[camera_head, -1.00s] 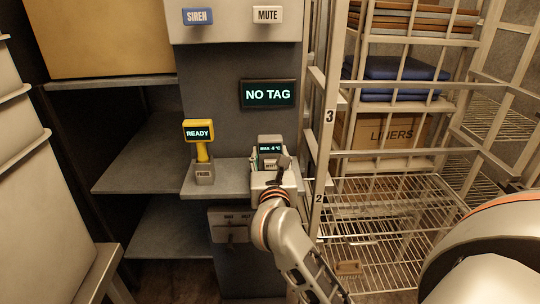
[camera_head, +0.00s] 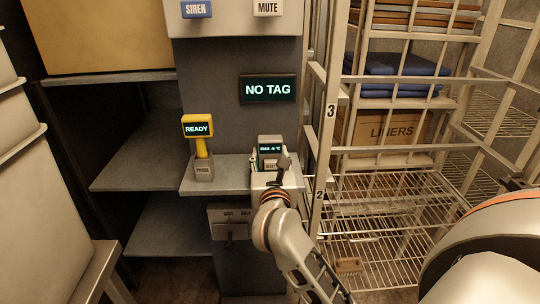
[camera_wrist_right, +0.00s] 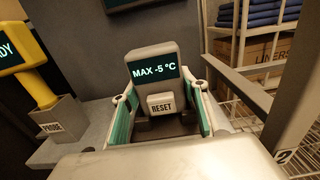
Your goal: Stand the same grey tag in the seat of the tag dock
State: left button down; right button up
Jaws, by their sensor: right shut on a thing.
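The grey tag (camera_head: 271,142) stands roughly upright above the right end of the grey shelf. In the wrist view the tag (camera_wrist_right: 153,82) shows MAX -5 °C over a RESET button. My right gripper (camera_wrist_right: 162,115) has a teal-padded finger on each side of the tag and is shut on it. It also shows in the head view (camera_head: 271,164). The tag's lower end is partly hidden by the gripper. A dark NO TAG display (camera_head: 268,89) is on the column behind. I cannot make out the dock's seat. My left gripper is out of view.
A yellow probe reading READY (camera_head: 197,127) stands in its PROBE holder (camera_head: 203,171), left of the tag on the shelf (camera_head: 228,177). A wire rack post (camera_head: 317,150) rises close on the right.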

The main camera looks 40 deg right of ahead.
jog(key=shift+f, duration=0.45)
dwell(0.4)
jog(key=o, duration=1.1)
jog(key=v, duration=1.2)
